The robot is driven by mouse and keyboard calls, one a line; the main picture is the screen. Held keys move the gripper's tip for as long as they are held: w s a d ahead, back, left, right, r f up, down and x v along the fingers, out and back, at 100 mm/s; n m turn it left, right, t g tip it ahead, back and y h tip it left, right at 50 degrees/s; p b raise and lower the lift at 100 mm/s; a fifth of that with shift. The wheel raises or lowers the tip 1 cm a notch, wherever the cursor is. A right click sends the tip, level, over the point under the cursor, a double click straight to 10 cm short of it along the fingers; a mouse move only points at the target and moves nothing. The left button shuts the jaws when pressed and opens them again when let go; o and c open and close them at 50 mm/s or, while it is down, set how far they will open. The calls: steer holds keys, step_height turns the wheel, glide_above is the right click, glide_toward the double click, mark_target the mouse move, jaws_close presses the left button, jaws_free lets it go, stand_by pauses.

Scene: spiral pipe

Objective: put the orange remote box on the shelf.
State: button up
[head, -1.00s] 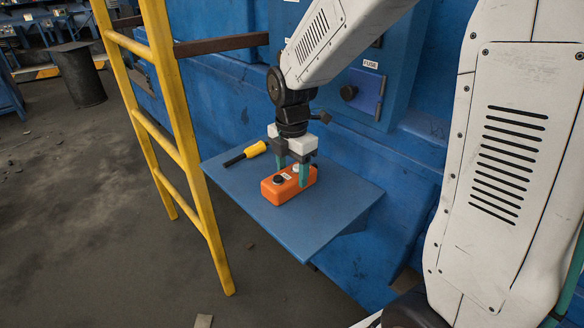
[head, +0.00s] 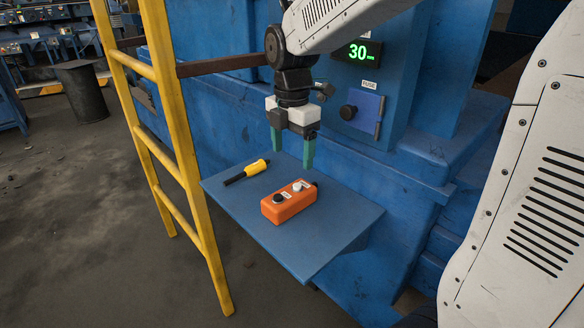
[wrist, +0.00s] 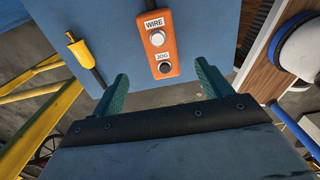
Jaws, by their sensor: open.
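The orange remote box (head: 289,202) lies flat on the blue shelf (head: 310,246), a little right of its middle. It has a dark button and a light button on top, and the wrist view shows the box (wrist: 155,43) with "WIRE" and "JOG" labels. My gripper (head: 292,158) is open and empty, above the shelf and behind the box in the head view. Its green fingers point down, apart from the box. In the wrist view the box lies beyond and between the fingertips (wrist: 162,82).
A yellow-handled tool (head: 247,172) lies on the shelf left of the box. A yellow ladder (head: 172,130) stands at the shelf's left edge. A blue cabinet with a fuse box (head: 362,110) and a green "30" display (head: 358,51) rises behind. The shelf's front part is clear.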

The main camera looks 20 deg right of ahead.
steer(key=s+d+r+m+t, duration=0.1)
steer(key=s+d+m, duration=0.1)
steer(key=s+m, duration=1.9)
steer(key=s, duration=0.3)
steer(key=shift+r+m, duration=0.15)
steer(key=shift+m, duration=0.15)
